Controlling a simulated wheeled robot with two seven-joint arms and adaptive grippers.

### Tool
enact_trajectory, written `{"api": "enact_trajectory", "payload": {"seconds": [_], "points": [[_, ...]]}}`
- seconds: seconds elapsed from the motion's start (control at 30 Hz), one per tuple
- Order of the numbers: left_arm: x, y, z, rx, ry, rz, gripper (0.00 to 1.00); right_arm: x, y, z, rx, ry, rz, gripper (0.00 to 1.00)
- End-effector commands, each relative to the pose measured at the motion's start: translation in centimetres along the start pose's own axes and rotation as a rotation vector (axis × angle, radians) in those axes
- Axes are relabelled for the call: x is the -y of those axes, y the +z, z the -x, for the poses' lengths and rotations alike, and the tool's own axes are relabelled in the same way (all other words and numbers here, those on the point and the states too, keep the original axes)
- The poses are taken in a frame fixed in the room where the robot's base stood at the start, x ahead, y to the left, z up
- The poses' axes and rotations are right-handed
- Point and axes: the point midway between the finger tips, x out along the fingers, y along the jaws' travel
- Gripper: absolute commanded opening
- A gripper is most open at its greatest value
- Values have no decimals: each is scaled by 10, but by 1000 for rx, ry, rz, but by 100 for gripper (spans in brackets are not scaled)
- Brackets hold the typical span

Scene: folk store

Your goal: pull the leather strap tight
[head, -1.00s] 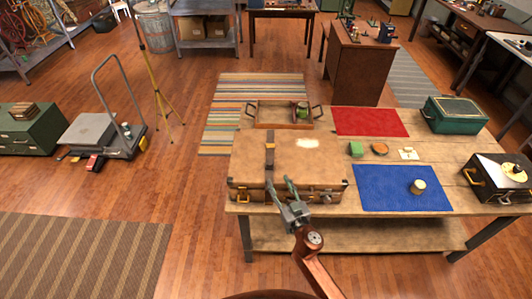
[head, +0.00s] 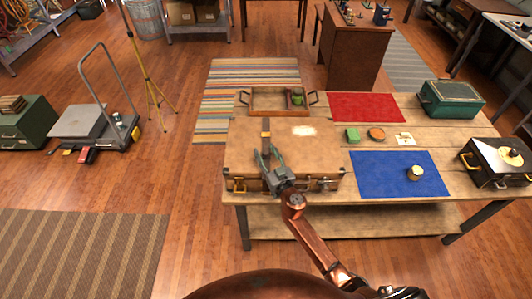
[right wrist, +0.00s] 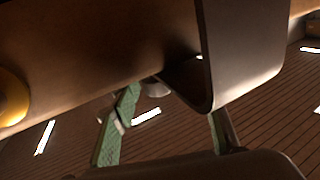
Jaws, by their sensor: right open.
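The brown leather suitcase (head: 300,152) lies shut on the wooden workbench. Its leather strap (head: 266,128) runs over the left part of the lid, with a brass-coloured fitting on it. My right gripper (head: 267,153) is open at the case's front edge, with its fingers on either side of the strap's line. It hides the lower strap in the head view. In the right wrist view, a broad strap-like band (right wrist: 240,50) hangs close to the camera, and the green-padded fingers (right wrist: 168,128) are apart. Contact cannot be told. My left gripper is not in view.
Behind the case is a wooden tray (head: 262,102). To the right are a red mat (head: 365,105) and a blue mat (head: 385,180) with a small tin. A green box (head: 450,98) and a black case (head: 490,165) stand at the bench's right end.

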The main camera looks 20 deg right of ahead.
Motion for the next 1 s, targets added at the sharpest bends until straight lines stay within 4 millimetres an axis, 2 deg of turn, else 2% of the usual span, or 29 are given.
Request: {"api": "enact_trajectory", "payload": {"seconds": [0.17,0.5,0.77,1.0], "points": [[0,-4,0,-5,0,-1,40,-1,0,1,0,2,0,41],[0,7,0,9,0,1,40,-1,0,1,1,1,0,17],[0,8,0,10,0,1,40,-1,0,1,1,1,0,0],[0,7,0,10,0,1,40,-1,0,1,1,1,0,0]]}}
